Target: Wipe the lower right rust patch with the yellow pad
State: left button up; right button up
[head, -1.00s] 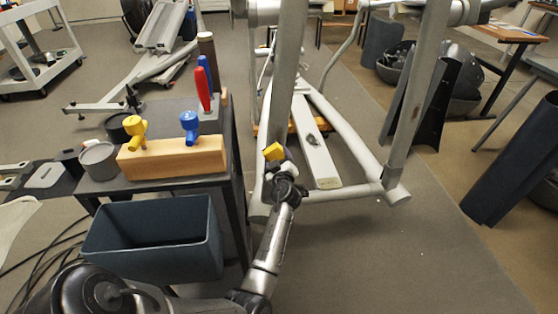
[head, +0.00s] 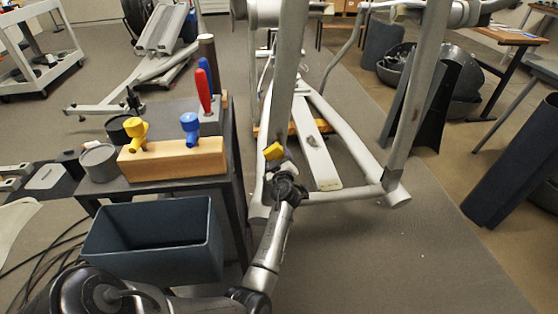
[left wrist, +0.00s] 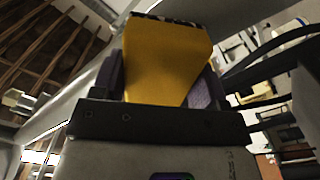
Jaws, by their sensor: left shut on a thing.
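My left gripper (head: 278,163) is shut on the yellow pad (head: 273,151) and holds it up at the lower part of the grey elliptical frame (head: 287,80). The pad also shows large between the jaws in the left wrist view (left wrist: 165,60), with a dark, speckled strip along its far edge. The pad is close to the upright tube; I cannot tell whether it touches. My right gripper is not in view.
A dark table (head: 230,160) at the left carries a wooden block (head: 172,160) with yellow and blue-handled tools. A dark open bin (head: 155,250) stands in front of it. Dark curved covers (head: 515,160) stand at the right. The floor at the lower right is clear.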

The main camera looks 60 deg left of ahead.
aim_at(280, 151)
pick_arm(q)
jog(key=shift+w+a, duration=0.15)
jog(key=shift+a, duration=0.25)
jog(key=shift+w+d+r+p, duration=0.1)
jog(key=shift+r+p, duration=0.3)
jog(key=shift+r, duration=0.55)
jog(key=shift+w+d+r+p, duration=0.1)
jog(key=shift+r+p, duration=0.3)
jog(key=shift+r, duration=0.5)
jog(key=shift+w+a+r+p, duration=0.15)
jog(key=shift+r+p, duration=0.65)
jog(key=shift+r, duration=1.2)
jog(key=shift+w+r+p, duration=0.2)
jog(key=shift+r+p, duration=0.45)
jog(key=shift+r, duration=1)
jog(key=shift+b, duration=0.4)
jog(key=f+b, duration=0.3)
jog(key=f, duration=0.1)
jog(key=shift+s+b, duration=0.2)
jog(key=shift+b, duration=0.2)
jog(key=shift+s+f, duration=0.1)
jog(key=shift+f, duration=1.1)
jog(key=shift+s+f, duration=0.1)
jog(key=shift+f, duration=1.05)
jog(key=shift+s+a+f, duration=0.1)
jog(key=shift+s+f, duration=0.05)
jog(key=shift+f, duration=1.1)
